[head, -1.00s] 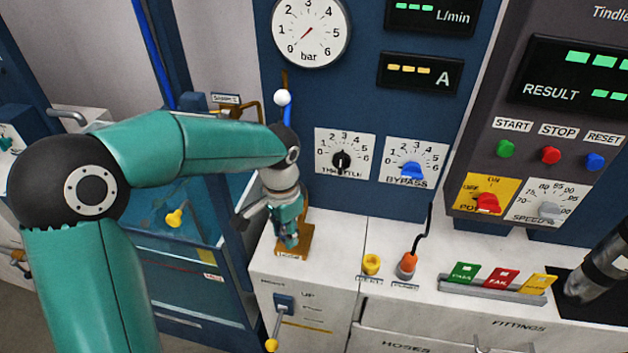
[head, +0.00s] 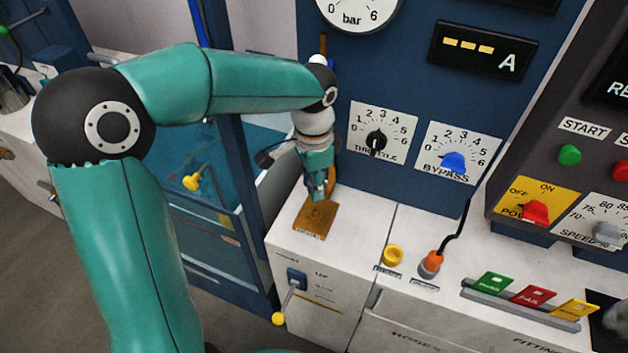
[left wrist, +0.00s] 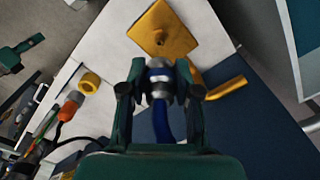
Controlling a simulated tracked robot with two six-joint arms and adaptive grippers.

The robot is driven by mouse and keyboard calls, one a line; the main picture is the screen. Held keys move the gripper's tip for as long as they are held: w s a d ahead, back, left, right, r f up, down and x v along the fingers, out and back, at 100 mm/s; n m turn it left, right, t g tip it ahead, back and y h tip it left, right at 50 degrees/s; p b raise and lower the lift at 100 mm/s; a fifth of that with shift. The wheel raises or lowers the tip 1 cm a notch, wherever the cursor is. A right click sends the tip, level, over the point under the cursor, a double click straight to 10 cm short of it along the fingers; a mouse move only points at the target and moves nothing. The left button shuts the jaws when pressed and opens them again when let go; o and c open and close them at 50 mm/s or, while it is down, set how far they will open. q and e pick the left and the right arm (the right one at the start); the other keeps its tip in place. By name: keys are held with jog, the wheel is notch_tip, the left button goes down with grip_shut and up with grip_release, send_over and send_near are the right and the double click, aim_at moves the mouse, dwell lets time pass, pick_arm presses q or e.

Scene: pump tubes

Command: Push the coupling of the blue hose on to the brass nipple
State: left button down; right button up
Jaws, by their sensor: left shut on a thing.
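My left gripper (head: 318,190) is shut on the coupling (left wrist: 160,78) of the blue hose (left wrist: 162,122). The coupling is grey metal with a blue band and sits between the two fingertips. In the left wrist view the brass nipple (left wrist: 159,37) stands on its brass plate (left wrist: 178,28), beyond the coupling and apart from it in the picture. In the head view the gripper is over the back part of the brass plate (head: 316,222), and the nipple is hidden or too small to tell. A teal part, probably my right gripper (left wrist: 20,52), shows at the wrist view's left edge; its jaws are unclear.
The blue panel with the throttle knob (head: 376,141) stands close behind the gripper. A bent brass pipe (left wrist: 228,88) is beside the plate. A yellow cap (head: 393,256) and an orange plug (head: 431,262) stand to the right. A yellow-tipped lever (head: 279,319) is on the cabinet front.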

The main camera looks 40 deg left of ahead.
aim_at(313, 210)
pick_arm(q)
jog(key=shift+f+b, duration=1.95)
jog(key=shift+f, duration=0.75)
jog(key=shift+s, duration=0.1)
jog(key=shift+f+b, duration=1.15)
jog(key=shift+f, duration=0.55)
jog(key=c, duration=0.7)
grip_release()
jog(key=shift+r, duration=0.1)
jog(key=shift+c, duration=0.2)
notch_tip(313, 210, up, 12)
jog(key=shift+f, duration=0.1)
